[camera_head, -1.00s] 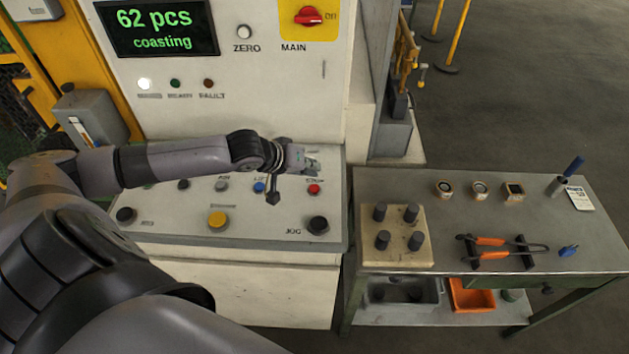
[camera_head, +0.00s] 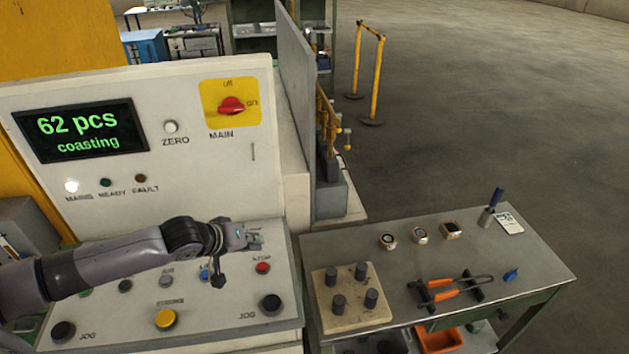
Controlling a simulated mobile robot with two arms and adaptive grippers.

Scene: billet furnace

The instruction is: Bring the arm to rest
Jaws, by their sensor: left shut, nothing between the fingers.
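My left arm comes in from the left, low over the sloped button panel (camera_head: 205,309) of the control console. My left gripper (camera_head: 256,240) is shut and empty, above the panel's upper right part near the red stop button (camera_head: 262,268). Its fingers look clear of the button, though the exact gap is hard to tell. The display (camera_head: 80,131) reads "62 pcs coasting". The red MAIN switch (camera_head: 232,105) points toward "on". The white lamp (camera_head: 71,186) at the left is lit. My right gripper is out of view.
A metal bench (camera_head: 540,262) stands right of the console. Yellow posts (camera_head: 376,75) stand behind; the floor at the right is clear.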

